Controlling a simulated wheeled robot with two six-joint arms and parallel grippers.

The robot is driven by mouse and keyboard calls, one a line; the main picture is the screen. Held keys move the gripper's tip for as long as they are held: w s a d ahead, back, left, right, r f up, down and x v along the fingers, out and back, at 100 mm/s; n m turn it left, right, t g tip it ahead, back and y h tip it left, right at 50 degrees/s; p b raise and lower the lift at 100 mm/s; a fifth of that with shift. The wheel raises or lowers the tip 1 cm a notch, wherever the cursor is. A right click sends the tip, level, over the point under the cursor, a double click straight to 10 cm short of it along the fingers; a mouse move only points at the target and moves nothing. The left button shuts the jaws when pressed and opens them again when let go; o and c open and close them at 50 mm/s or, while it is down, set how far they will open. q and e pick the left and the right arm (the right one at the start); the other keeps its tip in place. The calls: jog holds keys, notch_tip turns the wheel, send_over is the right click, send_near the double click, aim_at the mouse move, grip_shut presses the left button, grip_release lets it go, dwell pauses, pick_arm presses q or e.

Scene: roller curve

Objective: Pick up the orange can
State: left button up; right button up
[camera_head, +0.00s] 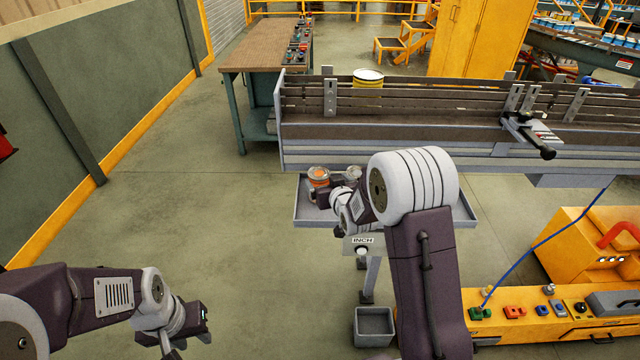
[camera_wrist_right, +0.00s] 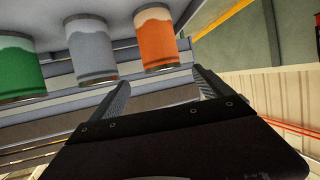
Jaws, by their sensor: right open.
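The orange can (camera_head: 319,177) stands at the left end of a shallow grey tray (camera_head: 299,212), partly hidden by my right wrist. In the right wrist view, the orange can (camera_wrist_right: 158,42) is at the top, just beyond my right gripper (camera_wrist_right: 160,92). That gripper is open and empty, its two fingers apart and pointing toward the can. The view looks turned over, with the cans hanging from the top. My left gripper (camera_head: 200,322) is low at the left over bare floor, far from the tray; its jaws are too small to read.
A grey can (camera_wrist_right: 90,50) and a green can (camera_wrist_right: 16,68) stand in a row beside the orange one. An orange control panel (camera_head: 550,325) is at lower right.

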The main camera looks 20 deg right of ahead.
aim_at(319, 175)
jog(key=x, duration=0.3)
jog(key=shift+a+p, duration=0.25)
jog(key=shift+p, duration=0.1)
jog(key=shift+w+f, duration=0.25)
jog(key=shift+w, duration=0.1)
jog(key=shift+d, duration=0.15)
jog(key=shift+w+f+p, duration=0.15)
jog(key=shift+w+p, duration=0.2)
jog(key=shift+w, duration=0.05)
jog(key=x, duration=0.2)
jog(key=p+x, duration=0.1)
jog(key=x, duration=0.1)
jog(key=shift+s+a+f, duration=0.1)
jog(key=shift+a, duration=0.1)
jog(key=shift+w+f, duration=0.1)
jog(key=shift+w, duration=0.1)
jog(key=shift+s+d, duration=0.1)
jog(key=shift+s, duration=0.05)
jog(key=shift+c, duration=0.3)
jog(key=c, duration=1.5)
